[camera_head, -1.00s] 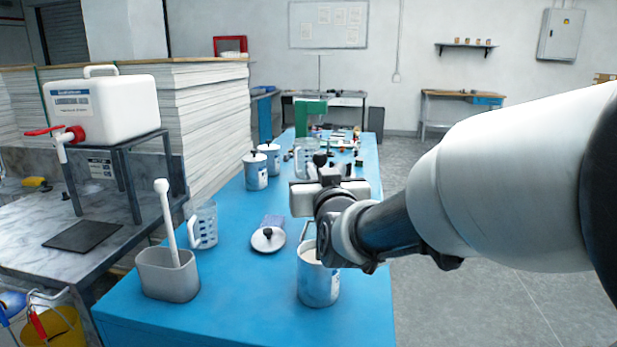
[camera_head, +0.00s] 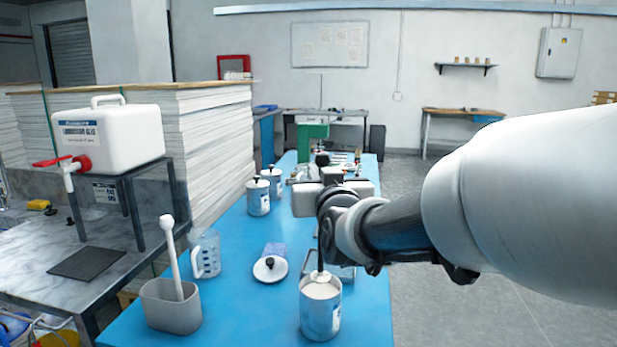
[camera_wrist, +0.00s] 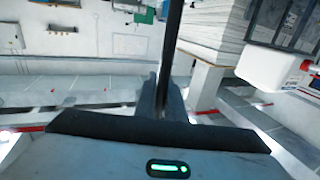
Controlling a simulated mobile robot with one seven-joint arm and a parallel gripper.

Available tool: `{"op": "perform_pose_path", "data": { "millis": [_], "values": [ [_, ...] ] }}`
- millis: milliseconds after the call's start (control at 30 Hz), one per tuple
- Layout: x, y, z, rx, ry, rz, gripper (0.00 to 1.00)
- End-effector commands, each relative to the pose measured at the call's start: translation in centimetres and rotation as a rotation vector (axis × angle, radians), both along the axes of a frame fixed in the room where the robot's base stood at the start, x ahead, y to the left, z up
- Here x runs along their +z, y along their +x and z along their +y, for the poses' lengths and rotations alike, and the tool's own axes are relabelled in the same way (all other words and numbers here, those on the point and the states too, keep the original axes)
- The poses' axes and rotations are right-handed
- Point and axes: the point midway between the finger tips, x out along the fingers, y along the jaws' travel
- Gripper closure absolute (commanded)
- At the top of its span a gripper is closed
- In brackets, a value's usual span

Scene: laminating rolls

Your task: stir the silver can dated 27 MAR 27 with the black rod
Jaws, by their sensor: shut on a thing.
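An open silver can (camera_head: 320,312) with pale contents stands near the front of the blue table. Its printed date is too small to read. My gripper (camera_head: 335,195) is above the can, shut on the black rod (camera_head: 320,262). The rod's round knob shows above the gripper, and its lower end meets the pale contents inside the can's rim. How deep it goes is hidden. In the wrist view the rod (camera_wrist: 172,50) runs up from between the fingers (camera_wrist: 165,100). A lid with a black knob (camera_head: 270,269) lies behind and left of the can.
Left of the can stand a grey holder (camera_head: 172,308) with a white stick and a clear measuring jug (camera_head: 206,254). Lidded silver cans (camera_head: 258,198) stand farther back. A white jug with a red tap (camera_head: 108,138) is on a stand at left.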

Motion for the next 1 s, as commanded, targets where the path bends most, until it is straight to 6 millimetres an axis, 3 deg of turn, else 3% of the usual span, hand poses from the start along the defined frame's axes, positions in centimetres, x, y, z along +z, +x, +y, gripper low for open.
{"op": "perform_pose_path", "data": {
  "millis": [567, 1000],
  "values": [
    [0.1, 0.0, 0.0, 0.000, 0.000, -0.002, 1.00],
    [3.9, 0.0, 0.0, 0.000, 0.002, -0.004, 1.00]
  ]
}}
